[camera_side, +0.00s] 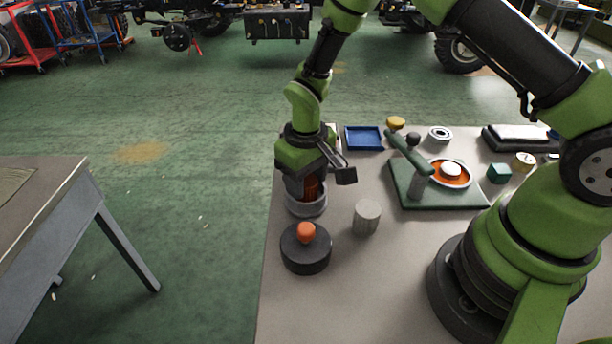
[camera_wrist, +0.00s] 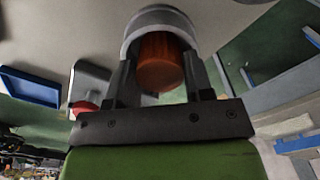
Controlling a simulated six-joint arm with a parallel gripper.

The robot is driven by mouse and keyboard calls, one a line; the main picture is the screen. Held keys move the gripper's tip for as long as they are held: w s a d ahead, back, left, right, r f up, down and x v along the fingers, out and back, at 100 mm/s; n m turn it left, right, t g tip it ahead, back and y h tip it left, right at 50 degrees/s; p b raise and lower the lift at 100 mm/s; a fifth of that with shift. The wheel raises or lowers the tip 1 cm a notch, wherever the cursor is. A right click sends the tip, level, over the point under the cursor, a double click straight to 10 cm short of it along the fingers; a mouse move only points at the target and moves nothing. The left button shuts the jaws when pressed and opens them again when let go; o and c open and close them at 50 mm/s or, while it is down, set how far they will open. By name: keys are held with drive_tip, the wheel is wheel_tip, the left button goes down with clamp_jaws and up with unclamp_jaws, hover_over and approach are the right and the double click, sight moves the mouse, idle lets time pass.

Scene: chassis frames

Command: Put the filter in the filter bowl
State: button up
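The filter (camera_wrist: 160,66) is an orange-brown ribbed cylinder between the two fingers of my gripper (camera_wrist: 160,82), which appear to touch its sides. The filter bowl (camera_side: 307,207) is a grey open cup standing on the table, directly below my gripper. Its rim (camera_wrist: 160,12) shows around the far end of the filter in the wrist view. The filter's lower end appears to be inside the bowl mouth; its depth and any contact with the bottom are hidden.
A black round lid with an orange knob (camera_side: 306,250) lies in front of the bowl. A grey cylinder (camera_side: 367,217) stands to the right. A green plate fixture (camera_side: 440,195) with a lever, and a blue tray (camera_side: 364,138), are farther back. The front table area is clear.

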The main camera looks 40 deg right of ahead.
drive_tip(key=o, duration=0.4)
drive_tip(key=shift+c, duration=0.2)
wheel_tip(320, 180, up, 11)
wheel_tip(320, 180, up, 9)
drive_tip(key=m+t, duration=0.1)
drive_tip(key=t, duration=0.1)
hover_over(306, 180)
drive_tip(key=s+d, duration=0.1)
drive_tip(key=s, duration=0.2)
drive_tip(key=s+r+m+t+y, duration=0.1)
drive_tip(key=s+r+t, duration=0.1)
drive_tip(key=s+r, duration=0.2)
drive_tip(key=s+d+r+m+t+y, duration=0.1)
drive_tip(key=s+r+m+t, duration=0.1)
drive_tip(key=s, duration=0.9)
drive_tip(key=shift+s+d+r+t, duration=0.3)
drive_tip(key=shift+r+t, duration=0.3)
drive_tip(key=shift+r, duration=0.25)
